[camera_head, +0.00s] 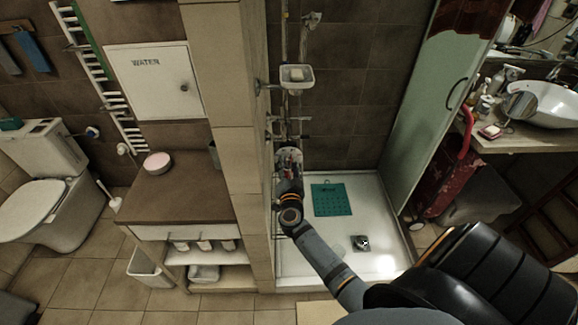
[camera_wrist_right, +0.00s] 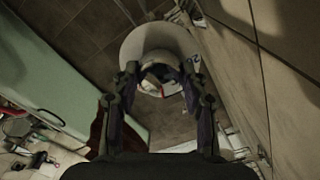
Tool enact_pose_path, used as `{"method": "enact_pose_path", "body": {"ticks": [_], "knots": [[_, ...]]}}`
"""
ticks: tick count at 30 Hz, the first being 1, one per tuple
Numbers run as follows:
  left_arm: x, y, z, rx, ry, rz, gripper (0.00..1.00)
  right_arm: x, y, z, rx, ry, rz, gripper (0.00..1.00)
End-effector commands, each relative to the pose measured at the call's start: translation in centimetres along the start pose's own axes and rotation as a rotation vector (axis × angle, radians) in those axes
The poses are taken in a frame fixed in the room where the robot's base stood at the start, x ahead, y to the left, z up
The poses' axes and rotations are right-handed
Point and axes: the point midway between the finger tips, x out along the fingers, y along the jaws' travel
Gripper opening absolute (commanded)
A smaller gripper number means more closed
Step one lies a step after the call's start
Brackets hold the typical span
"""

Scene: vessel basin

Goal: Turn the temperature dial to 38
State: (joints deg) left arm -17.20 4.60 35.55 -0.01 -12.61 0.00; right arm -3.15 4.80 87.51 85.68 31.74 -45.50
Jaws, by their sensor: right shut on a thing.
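My right gripper (camera_head: 289,170) reaches into the shower niche beside the tiled pillar, below the shower fittings. In the right wrist view my right gripper (camera_wrist_right: 160,72) has its two fingers on either side of a round pale knob, the temperature dial (camera_wrist_right: 158,84), and is shut on it. A small red mark shows on the dial's near edge. A round pale disc (camera_wrist_right: 142,38) lies behind the dial, with small dark marks near its right edge, too small to read. In the head view my gripper hides most of the dial. My left gripper is not in view.
The tiled pillar (camera_head: 235,160) stands close left of my right arm. A soap dish (camera_head: 297,75) is fixed above, and a glass door (camera_head: 420,100) stands to the right. A green mat (camera_head: 332,200) lies on the white shower tray (camera_head: 310,262).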

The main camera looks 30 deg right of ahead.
Motion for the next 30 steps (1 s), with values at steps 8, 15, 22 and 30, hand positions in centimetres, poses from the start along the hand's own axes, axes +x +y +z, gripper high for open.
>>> {"method": "enact_pose_path", "body": {"ticks": [8,15,22,30], "knots": [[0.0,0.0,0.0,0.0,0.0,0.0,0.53,0.0,-0.1,0.0,0.0,-0.001,-0.002,0.45],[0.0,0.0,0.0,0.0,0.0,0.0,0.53,0.0,-0.1,0.0,0.0,0.0,-0.001,0.67],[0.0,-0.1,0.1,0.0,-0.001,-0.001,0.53,-0.1,0.0,0.0,-0.001,-0.001,-0.001,0.67],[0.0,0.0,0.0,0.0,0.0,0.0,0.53,-5.0,0.1,0.1,0.001,-0.004,0.002,0.67]]}}
